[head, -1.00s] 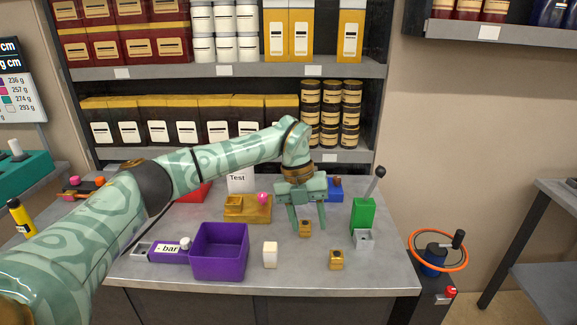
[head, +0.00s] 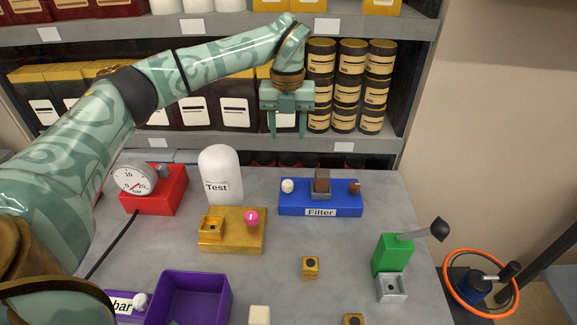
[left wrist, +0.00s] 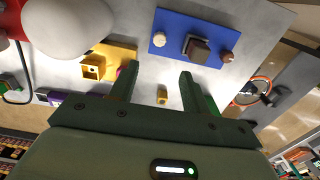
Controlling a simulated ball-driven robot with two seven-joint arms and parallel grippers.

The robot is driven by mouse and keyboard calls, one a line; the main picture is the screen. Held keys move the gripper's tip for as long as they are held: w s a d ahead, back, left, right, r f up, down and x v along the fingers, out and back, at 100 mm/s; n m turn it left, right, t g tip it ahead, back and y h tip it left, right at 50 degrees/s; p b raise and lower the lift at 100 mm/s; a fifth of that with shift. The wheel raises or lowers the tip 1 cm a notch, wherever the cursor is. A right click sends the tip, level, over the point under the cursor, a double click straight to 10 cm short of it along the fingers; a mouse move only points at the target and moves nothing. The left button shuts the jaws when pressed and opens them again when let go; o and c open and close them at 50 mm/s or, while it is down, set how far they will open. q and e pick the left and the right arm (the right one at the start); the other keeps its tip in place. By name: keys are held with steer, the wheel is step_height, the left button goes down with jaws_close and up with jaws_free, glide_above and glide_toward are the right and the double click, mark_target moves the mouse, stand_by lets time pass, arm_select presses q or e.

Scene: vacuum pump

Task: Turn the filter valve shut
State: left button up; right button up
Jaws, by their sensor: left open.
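The filter unit is a blue block (head: 320,200) labelled "Filter" at the back of the table. It bears a white knob (head: 288,186) on the left, a brown piece in a grey holder (head: 321,184) in the middle and a small brown knob (head: 355,187) at the right end. Which knob is the valve, and its setting, I cannot tell. My left gripper (head: 289,135) is open and empty, pointing down, above and behind the block in the head view. In the left wrist view the block (left wrist: 178,51) lies beyond the open fingers (left wrist: 156,72). My right gripper is not in view.
A white "Test" dome (head: 220,172), a red gauge box (head: 165,199) and a yellow block with a pink knob (head: 233,240) stand left of the filter. A green lever unit (head: 392,255) stands at right. Shelves with jars (head: 348,90) rise behind.

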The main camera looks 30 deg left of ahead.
arm_select(q)
steer(key=b, duration=0.2)
glide_above(288, 182)
step_height(288, 182, down, 5)
step_height(288, 182, down, 11)
steer(key=shift+a+r+b, duration=0.1)
steer(key=shift+b, duration=1.05)
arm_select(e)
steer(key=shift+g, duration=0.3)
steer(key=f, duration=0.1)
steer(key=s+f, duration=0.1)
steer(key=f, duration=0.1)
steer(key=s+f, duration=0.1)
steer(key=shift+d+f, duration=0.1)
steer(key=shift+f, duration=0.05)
arm_select(q)
steer(key=shift+c, duration=0.2)
steer(key=c, duration=0.9)
